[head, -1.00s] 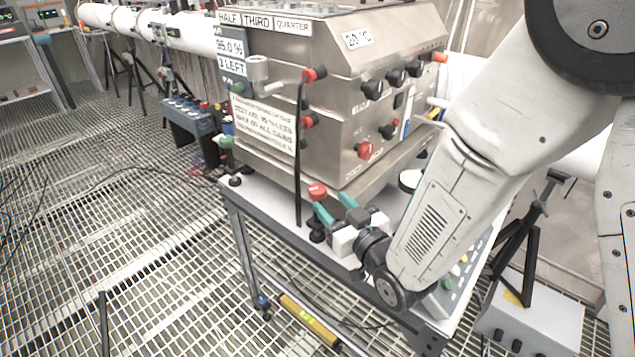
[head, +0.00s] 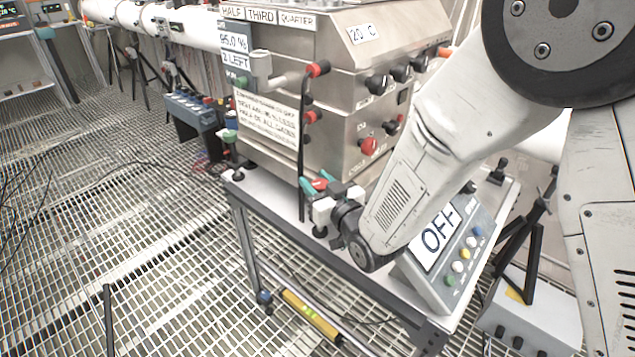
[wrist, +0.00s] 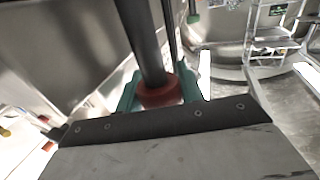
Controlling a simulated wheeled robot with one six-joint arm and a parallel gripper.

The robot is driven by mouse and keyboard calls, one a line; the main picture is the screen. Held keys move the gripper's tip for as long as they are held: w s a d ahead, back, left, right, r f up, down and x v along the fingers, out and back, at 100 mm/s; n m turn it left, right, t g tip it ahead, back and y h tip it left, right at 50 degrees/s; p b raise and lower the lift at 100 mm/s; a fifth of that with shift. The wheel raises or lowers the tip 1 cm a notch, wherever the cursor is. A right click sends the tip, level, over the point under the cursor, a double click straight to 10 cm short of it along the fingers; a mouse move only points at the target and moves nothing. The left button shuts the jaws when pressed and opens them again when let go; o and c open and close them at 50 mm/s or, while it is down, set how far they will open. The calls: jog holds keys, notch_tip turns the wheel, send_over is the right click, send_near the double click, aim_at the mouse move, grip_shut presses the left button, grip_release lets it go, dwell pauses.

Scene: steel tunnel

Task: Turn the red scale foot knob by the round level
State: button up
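The red knob (head: 319,184) sits low at the front corner of the steel box, near the tabletop. It also shows in the wrist view (wrist: 160,93), below a dark upright post. My gripper (head: 317,182) has its two green fingers on either side of the knob. In the wrist view my gripper (wrist: 159,90) has one finger left and one right of the knob, both very close to it. I cannot tell whether they press on it. I cannot make out the round level; my arm covers part of the tabletop.
The steel box (head: 345,105) with knobs and a thin black upright rod (head: 302,150) stands close to my gripper. A grey control box (head: 470,225) marked OFF stands on the table at right. The table's front edge (head: 262,222) is near. A yellow level (head: 310,313) lies below.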

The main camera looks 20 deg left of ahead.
jog(key=shift+m+t+h, duration=0.9)
jog(key=shift+t+h, duration=0.1)
jog(key=shift+w+d+m+t+h, duration=0.1)
jog(key=shift+m+t+h, duration=0.5)
jog(key=shift+h, duration=0.25)
jog(key=shift+w+d+m+t+h, duration=0.1)
jog(key=shift+m+t+h, duration=0.4)
jog(key=shift+m+h, duration=0.3)
jog(key=o, duration=0.7)
jog(key=shift+s, duration=0.1)
jog(key=shift+o, duration=0.2)
jog(key=shift+d+r+n+y, duration=0.1)
jog(key=shift+n+y, duration=0.15)
jog(key=shift+n, duration=0.05)
